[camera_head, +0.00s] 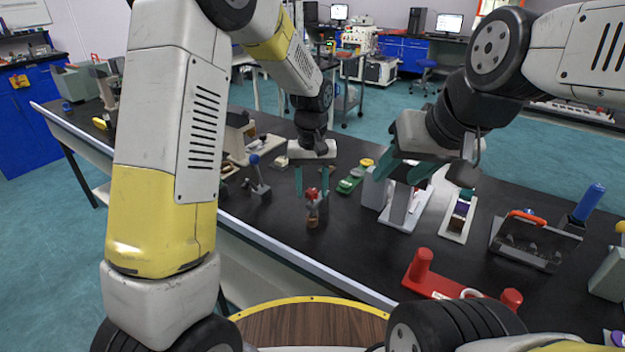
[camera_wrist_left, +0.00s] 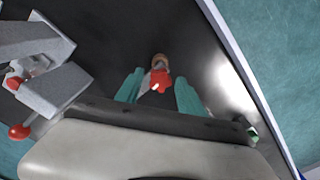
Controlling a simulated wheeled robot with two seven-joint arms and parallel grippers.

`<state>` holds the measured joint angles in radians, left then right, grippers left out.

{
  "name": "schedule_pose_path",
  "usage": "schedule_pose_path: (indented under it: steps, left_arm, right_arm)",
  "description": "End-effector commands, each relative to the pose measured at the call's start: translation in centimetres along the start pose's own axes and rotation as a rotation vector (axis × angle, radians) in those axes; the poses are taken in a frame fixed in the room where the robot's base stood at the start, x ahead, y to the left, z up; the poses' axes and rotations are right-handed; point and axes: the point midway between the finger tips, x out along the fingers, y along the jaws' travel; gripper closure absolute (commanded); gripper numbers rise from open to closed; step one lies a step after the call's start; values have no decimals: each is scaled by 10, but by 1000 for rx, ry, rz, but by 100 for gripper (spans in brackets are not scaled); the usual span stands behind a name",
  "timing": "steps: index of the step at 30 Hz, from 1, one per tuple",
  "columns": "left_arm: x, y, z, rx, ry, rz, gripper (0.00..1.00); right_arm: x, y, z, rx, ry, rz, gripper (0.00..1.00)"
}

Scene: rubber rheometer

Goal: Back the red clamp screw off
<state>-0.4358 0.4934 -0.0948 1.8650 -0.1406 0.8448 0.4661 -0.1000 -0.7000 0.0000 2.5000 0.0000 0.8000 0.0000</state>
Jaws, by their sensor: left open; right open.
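A small red part (camera_head: 312,193), which looks like the red clamp screw, sits on a small stand with a brown base (camera_head: 313,222) on the black table. My left gripper (camera_head: 312,190) points down over it, open, with one teal finger on each side. In the left wrist view the red part (camera_wrist_left: 160,80) shows between the spread fingers, with gaps on both sides. A grey device with red knobs (camera_wrist_left: 45,80) stands at the left of that view. My right gripper (camera_head: 398,178) is open above a grey and white fixture (camera_head: 405,208), with nothing visible in it.
A blue-knobbed lever (camera_head: 256,178) stands left of my left gripper. A green item (camera_head: 348,184) lies to its right. A red stand (camera_head: 440,285) is at the front, and a grey box with an orange handle (camera_head: 530,240) at right. Table is clear around the brown base.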

Motion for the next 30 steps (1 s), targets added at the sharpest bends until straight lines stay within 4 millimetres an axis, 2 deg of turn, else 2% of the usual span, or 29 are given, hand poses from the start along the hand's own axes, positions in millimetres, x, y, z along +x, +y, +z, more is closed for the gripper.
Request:
schedule_pose_path:
  steps: [3,8,15,23,24,30]
  left_arm:
    - [0,0,0,143,0,1,54]
    - [0,0,0,249,0,0,54]
    - [0,0,0,552,-1,0,54]
    - [0,0,0,612,-1,0,54]
    - [0,0,0,611,-1,0,56]
    - [0,0,0,609,-1,0,96]
  right_arm:
    - [0,0,0,0,0,0,54]
    - [0,0,0,0,0,0,54]
    - [0,0,0,0,0,0,54]
    - [0,0,0,0,0,0,54]
    - [0,0,0,0,0,0,54]
    - [0,0,0,0,0,0,54]
